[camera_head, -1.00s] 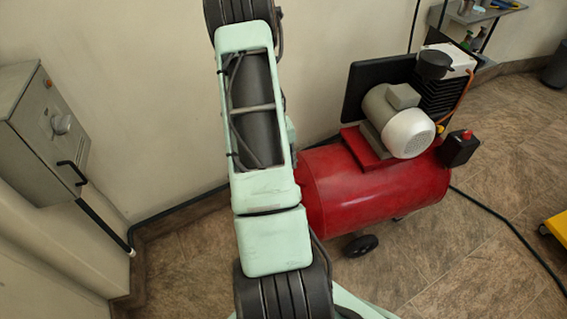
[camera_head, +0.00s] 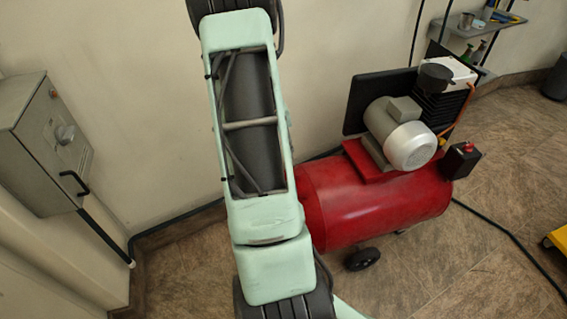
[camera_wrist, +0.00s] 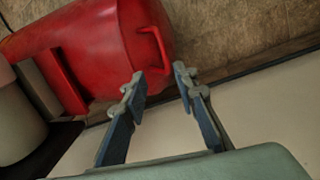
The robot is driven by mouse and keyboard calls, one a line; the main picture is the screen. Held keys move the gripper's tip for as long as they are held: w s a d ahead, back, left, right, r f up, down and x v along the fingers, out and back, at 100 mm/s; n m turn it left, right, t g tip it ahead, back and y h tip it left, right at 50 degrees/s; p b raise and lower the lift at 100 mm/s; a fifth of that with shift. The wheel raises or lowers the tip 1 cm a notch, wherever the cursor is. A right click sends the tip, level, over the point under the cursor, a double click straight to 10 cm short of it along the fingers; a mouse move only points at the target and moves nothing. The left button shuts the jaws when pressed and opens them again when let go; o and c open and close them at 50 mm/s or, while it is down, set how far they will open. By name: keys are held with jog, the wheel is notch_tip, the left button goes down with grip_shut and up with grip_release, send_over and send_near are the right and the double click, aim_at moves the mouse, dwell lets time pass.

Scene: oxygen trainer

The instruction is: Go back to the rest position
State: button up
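My arm stretches up the middle of the head view, and its gripper is outside that picture. In the wrist view my gripper (camera_wrist: 162,78) shows its two fingers apart with nothing between them. The fingers point toward the red compressor tank (camera_wrist: 95,45) and its handle (camera_wrist: 152,48). I cannot tell how far the handle is from the fingertips. In the head view the red tank (camera_head: 400,212) lies on the floor right of my arm, with its grey motor (camera_head: 402,138) on top.
A grey wall box (camera_head: 45,150) with a knob and black handle hangs at the left. A shelf (camera_head: 485,25) with small items is at the back right. A yellow object (camera_head: 556,236) stands at the right edge. The floor (camera_head: 440,275) in front of the tank is clear except for a black hose.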

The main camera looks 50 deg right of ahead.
jog(key=shift+a+r, duration=0.1)
jog(key=shift+r, duration=0.45)
jog(key=shift+w, duration=0.15)
